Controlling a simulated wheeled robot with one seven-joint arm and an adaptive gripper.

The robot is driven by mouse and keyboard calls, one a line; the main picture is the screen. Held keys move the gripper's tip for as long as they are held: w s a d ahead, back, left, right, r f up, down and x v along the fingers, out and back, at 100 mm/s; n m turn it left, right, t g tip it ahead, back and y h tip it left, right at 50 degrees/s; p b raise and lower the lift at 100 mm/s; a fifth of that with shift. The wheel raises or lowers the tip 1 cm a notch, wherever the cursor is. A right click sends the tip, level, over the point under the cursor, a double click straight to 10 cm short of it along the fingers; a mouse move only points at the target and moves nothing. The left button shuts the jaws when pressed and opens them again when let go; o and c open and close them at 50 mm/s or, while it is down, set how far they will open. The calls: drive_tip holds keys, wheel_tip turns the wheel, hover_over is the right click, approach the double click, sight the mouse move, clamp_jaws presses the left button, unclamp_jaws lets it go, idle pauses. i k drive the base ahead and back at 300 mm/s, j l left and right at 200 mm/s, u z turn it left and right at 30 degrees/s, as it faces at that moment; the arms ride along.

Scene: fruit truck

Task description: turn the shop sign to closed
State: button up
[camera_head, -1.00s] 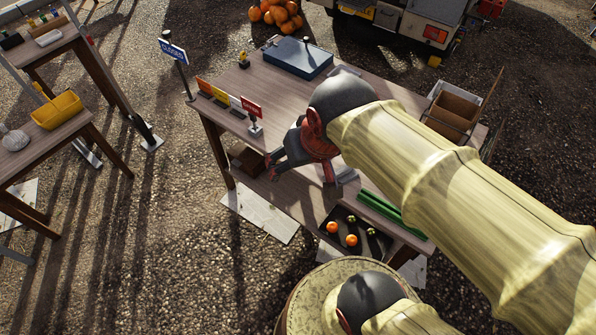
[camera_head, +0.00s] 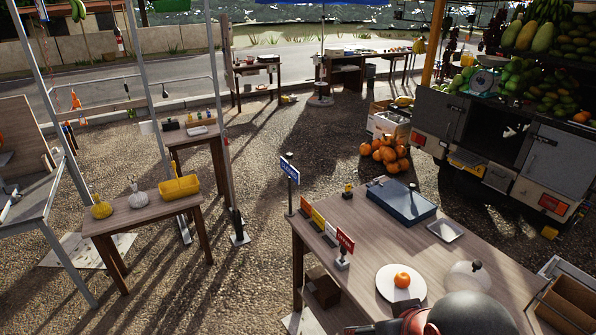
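A blue sign (camera_head: 289,171) with white lettering stands on a dark post by the back left corner of the wooden table (camera_head: 375,225). Its lettering is too small to read surely. A smaller red sign (camera_head: 345,240) with white lettering stands on a small base near the table's left edge. My gripper (camera_head: 362,329) shows only as a dark piece at the bottom edge, in front of the table and well apart from the blue sign. Its fingers are mostly cut off, so its opening is hidden.
On the table are a blue flat box (camera_head: 402,202), a small tray (camera_head: 445,230), a white plate (camera_head: 384,281) with an orange fruit (camera_head: 402,280), and a pale lid (camera_head: 466,275). A side table with a yellow basket (camera_head: 180,187) stands left. Gravel between is open.

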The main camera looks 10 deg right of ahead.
sight(286, 166)
drive_tip(key=i+j+z, duration=0.2)
drive_tip(key=i, duration=0.3)
drive_tip(key=i+j+z, duration=0.2)
drive_tip(key=i, duration=0.3)
drive_tip(key=l, duration=0.1)
